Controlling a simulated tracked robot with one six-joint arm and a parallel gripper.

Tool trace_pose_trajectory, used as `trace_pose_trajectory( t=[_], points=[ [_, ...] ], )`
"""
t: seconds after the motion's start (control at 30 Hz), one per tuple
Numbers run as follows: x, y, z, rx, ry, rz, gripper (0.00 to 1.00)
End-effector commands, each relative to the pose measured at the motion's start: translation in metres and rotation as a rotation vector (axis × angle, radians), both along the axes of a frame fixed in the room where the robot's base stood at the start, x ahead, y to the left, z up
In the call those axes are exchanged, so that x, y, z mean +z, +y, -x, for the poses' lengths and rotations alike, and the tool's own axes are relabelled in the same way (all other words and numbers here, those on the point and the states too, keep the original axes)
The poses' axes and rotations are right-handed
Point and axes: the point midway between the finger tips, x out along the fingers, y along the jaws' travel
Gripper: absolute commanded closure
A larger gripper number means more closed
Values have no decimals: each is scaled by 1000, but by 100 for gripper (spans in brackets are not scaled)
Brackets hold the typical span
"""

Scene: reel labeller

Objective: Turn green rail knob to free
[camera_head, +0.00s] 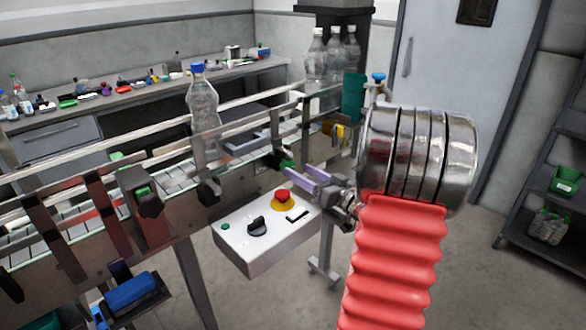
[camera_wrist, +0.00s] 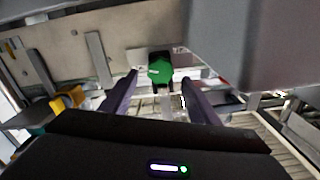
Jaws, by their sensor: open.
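The green rail knob (camera_wrist: 160,71) shows in the wrist view, mounted on a pale plate with a dark part behind it. In the head view a green knob (camera_head: 287,163) sits on the conveyor's near side, partly hidden by dark fittings. My gripper (camera_head: 303,173) has two purple fingers and is just in front of that knob. In the wrist view my gripper (camera_wrist: 160,80) is open, with one finger to each side of the green knob. I cannot tell whether either finger touches it. The knob's exact turn is not clear.
A white control box (camera_head: 262,232) with a red stop button hangs below my gripper. A clear bottle with a blue cap (camera_head: 203,108) stands on the conveyor. Metal rails (camera_head: 240,125) run along it. A blue-handled item (camera_head: 131,290) is at lower left. Open floor lies right of my arm.

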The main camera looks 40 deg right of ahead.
Motion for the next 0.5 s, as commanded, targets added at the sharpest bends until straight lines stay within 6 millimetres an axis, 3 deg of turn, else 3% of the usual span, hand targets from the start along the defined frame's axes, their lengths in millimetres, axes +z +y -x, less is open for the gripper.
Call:
trace_pose_trajectory(
  t=[0.2, 0.5],
  points=[
    [0, 1, -30, 1, 0, -1, 45],
    [0, 1, -41, -2, 1, -1, 45]
  ],
)
